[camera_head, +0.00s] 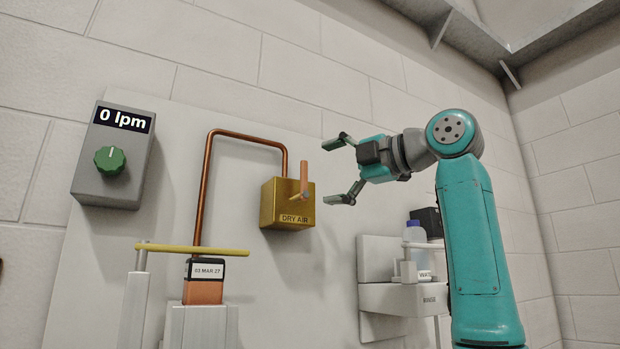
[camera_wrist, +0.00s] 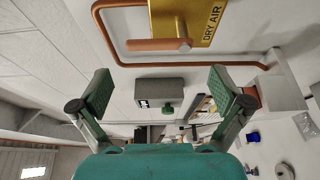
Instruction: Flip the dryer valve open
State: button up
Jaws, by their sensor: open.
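The brass DRY AIR box (camera_head: 272,207) is fixed to the white panel, with an upright copper-coloured valve lever (camera_head: 304,172) on its front. My gripper (camera_head: 338,171) is open and empty, to the right of the lever and apart from it, with its fingers pointing left. In the wrist view, the DRY AIR box (camera_wrist: 200,22) is at the top. The lever (camera_wrist: 150,45) lies crosswise there, ahead of my spread fingertips (camera_wrist: 164,92). Nothing is between the fingers.
A grey meter (camera_head: 120,190) reading 0 lpm, with a green knob, is at left. A copper pipe (camera_head: 202,190) runs up and over to the box. A yellow bar (camera_head: 195,250) sits below. A bottle (camera_head: 415,236) stands on a RINSE shelf (camera_head: 390,298) at lower right.

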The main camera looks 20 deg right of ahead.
jog(key=shift+v, duration=2.4)
